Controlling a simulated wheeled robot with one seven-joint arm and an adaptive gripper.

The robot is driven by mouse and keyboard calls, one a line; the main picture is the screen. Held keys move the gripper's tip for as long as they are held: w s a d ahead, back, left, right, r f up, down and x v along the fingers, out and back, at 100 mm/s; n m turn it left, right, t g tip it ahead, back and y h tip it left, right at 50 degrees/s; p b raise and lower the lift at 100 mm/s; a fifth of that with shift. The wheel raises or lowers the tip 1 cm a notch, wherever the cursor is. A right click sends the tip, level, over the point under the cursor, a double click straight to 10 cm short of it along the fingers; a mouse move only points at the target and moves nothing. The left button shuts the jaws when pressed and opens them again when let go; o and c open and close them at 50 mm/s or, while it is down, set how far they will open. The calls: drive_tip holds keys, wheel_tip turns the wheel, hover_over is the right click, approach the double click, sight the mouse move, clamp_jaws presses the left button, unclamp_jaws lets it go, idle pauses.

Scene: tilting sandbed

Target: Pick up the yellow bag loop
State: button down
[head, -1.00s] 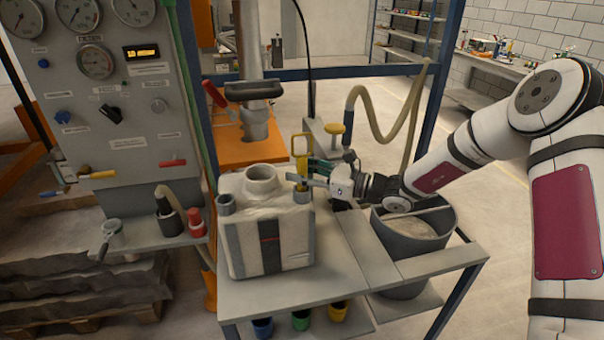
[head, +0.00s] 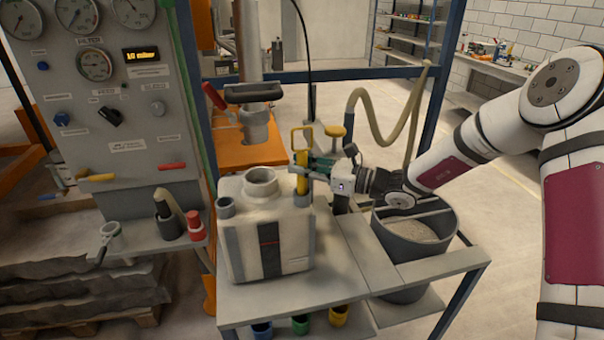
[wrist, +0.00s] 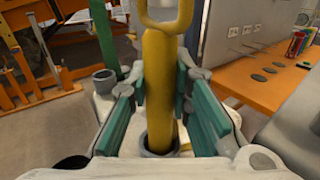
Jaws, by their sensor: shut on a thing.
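The yellow bag loop (head: 301,145) stands upright at the right top corner of a white container (head: 262,235). It has a ring-like top and a thick yellow shaft. My gripper (head: 304,170) reaches it from the right and is shut on the shaft below the ring. In the wrist view the yellow bag loop (wrist: 159,85) runs between the green-padded fingers of my gripper (wrist: 161,88). Its lower end is still inside a grey round socket (wrist: 160,150) on the container.
A gauge panel (head: 110,95) stands at left. A grey bucket (head: 410,245) stands below my arm at right. A dark-handled press part (head: 253,93) is behind the container. A yellow-topped knob (head: 335,131) stands just right of the loop. The grey bench (head: 300,300) has little free room in front.

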drive_tip(key=shift+r, duration=0.7)
drive_tip(key=s+d+r, duration=0.1)
drive_tip(key=s+d, duration=0.3)
drive_tip(key=s, duration=1.1)
drive_tip(key=shift+s+d+r, duration=0.2)
drive_tip(key=shift+w, duration=0.1)
